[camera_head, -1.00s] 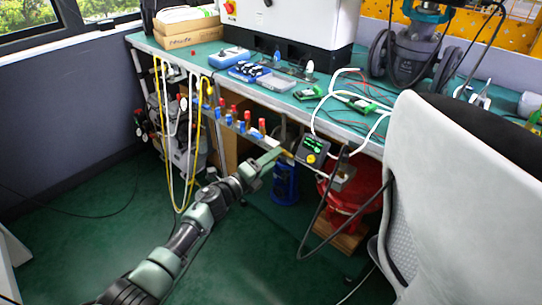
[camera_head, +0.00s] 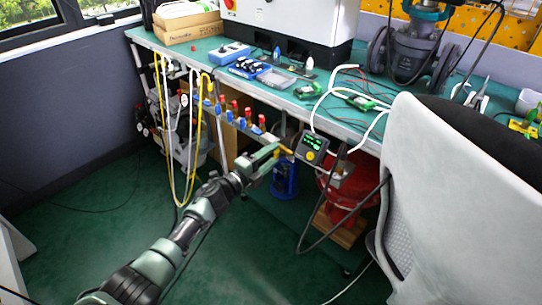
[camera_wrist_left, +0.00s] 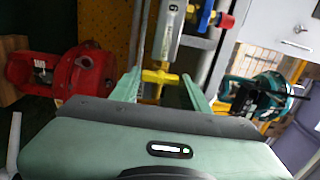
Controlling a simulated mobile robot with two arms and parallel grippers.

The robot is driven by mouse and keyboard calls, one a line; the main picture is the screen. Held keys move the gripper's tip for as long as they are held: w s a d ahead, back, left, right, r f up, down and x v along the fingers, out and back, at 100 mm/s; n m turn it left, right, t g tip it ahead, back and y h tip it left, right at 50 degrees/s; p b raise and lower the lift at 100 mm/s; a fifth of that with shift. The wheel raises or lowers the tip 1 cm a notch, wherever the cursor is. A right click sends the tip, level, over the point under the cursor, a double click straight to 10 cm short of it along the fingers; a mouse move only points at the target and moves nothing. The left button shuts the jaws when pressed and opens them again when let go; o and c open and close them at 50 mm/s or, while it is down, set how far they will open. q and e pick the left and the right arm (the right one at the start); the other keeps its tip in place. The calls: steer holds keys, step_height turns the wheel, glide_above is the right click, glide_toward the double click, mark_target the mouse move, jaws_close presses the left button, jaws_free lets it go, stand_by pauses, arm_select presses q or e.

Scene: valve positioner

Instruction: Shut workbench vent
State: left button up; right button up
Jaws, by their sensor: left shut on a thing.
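My right gripper is out of view.
A black gauge box with a green display (camera_head: 311,147) hangs just right of the handle. Red and blue valve handles (camera_head: 234,107) line the manifold to the left. The workbench (camera_head: 215,61) is above; a grey chair (camera_head: 455,190) blocks the right.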

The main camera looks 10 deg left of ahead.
arm_select(q)
steer(key=shift+f, duration=0.1)
steer(key=o, duration=1.4)
steer(key=shift+c, duration=0.2)
steer(key=shift+a, duration=0.1)
steer(key=shift+s+a, duration=0.15)
steer(key=shift+s, duration=0.1)
steer(key=p+v, duration=0.1)
steer(key=v, duration=0.6)
steer(key=shift+p, duration=0.4)
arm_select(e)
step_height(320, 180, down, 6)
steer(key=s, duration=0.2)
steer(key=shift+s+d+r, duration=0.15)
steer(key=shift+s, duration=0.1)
arm_select(q)
steer(key=shift+s, duration=0.1)
